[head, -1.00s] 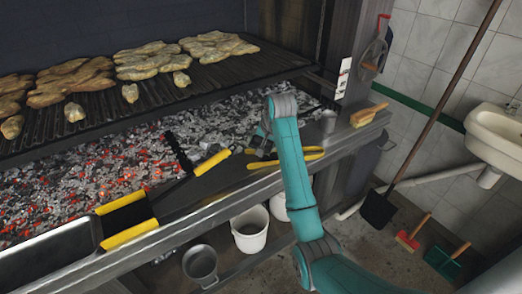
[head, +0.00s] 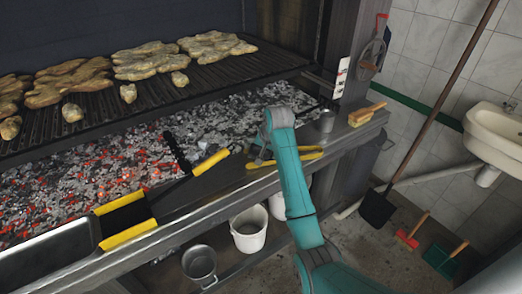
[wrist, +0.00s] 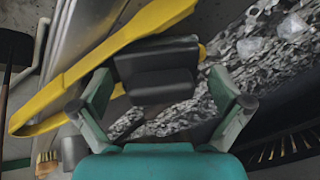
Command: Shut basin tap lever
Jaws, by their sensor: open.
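The white basin (head: 495,138) is on the tiled wall at the far right of the head view, cut off by the picture edge. Its tap lever cannot be made out. My gripper (head: 262,152) is far left of the basin, over the metal ledge in front of the grill, and mostly hidden behind my teal arm in the head view. In the wrist view my gripper (wrist: 158,75) is open, with yellow tongs (wrist: 100,58) just beyond it. Contact with the tongs cannot be told.
Glowing coals (head: 110,165) lie behind the ledge (head: 235,180), under the grill rack with food. A metal cup (head: 326,121) and a wooden brush (head: 368,114) stand right of the arm. A long-handled shovel (head: 378,208) leans between grill and basin. Floor there is partly clear.

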